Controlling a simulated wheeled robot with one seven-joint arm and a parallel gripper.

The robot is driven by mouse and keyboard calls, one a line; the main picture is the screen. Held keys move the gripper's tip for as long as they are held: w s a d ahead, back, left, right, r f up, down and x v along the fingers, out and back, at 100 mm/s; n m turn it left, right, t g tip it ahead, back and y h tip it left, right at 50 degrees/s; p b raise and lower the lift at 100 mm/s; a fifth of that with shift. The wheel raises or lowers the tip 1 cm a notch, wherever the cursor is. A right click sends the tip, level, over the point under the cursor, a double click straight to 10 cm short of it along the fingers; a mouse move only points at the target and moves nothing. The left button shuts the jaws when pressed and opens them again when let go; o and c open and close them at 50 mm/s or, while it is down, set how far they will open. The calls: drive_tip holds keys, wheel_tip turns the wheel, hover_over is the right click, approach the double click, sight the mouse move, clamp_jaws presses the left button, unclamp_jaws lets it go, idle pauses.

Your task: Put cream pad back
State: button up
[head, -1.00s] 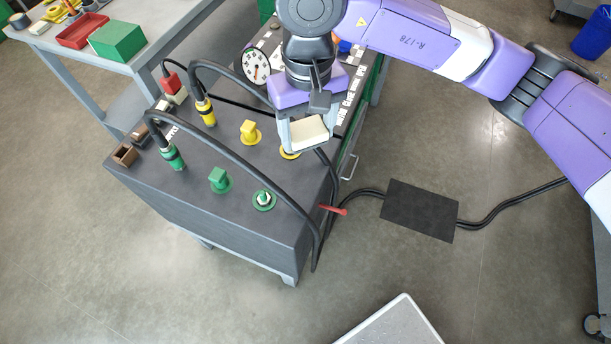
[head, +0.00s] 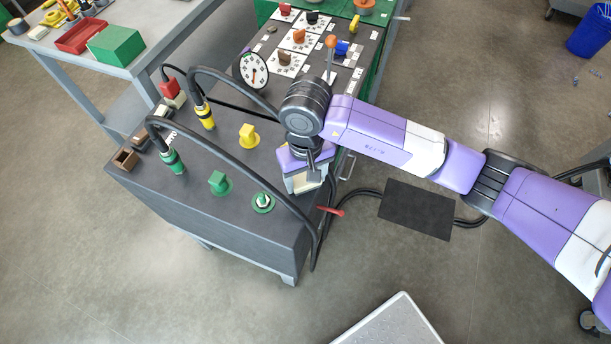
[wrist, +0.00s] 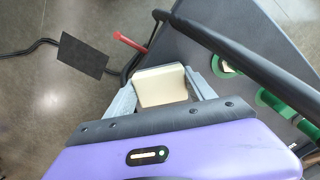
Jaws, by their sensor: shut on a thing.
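The cream pad (head: 308,186) is a pale block in my gripper (head: 304,180), at the right edge of the grey cart (head: 225,228). My fingers are shut on it, and in the head view my wrist hides much of it. In the wrist view the pad (wrist: 162,86) shows between the two grey fingers of my gripper (wrist: 160,92). Beyond it there is floor on one side and the cart top on the other. I cannot tell its exact height above the cart.
A black cable (head: 250,172) arches over the cart top near my gripper. A green-ringed socket (head: 262,202), a green knob (head: 219,182) and a yellow knob (head: 248,136) stand nearby. A red handle (head: 331,210) sticks out at the cart's side. Brown boxes (head: 125,158) sit at the left corner.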

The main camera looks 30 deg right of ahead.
drive_tip(key=shift+f+b, duration=0.3)
drive_tip(key=o, duration=1.6)
drive_tip(key=shift+r, duration=0.15)
wheel_tip(320, 180, up, 12)
drive_tip(key=shift+r+b, duration=0.1)
drive_tip(key=shift+b, duration=0.5)
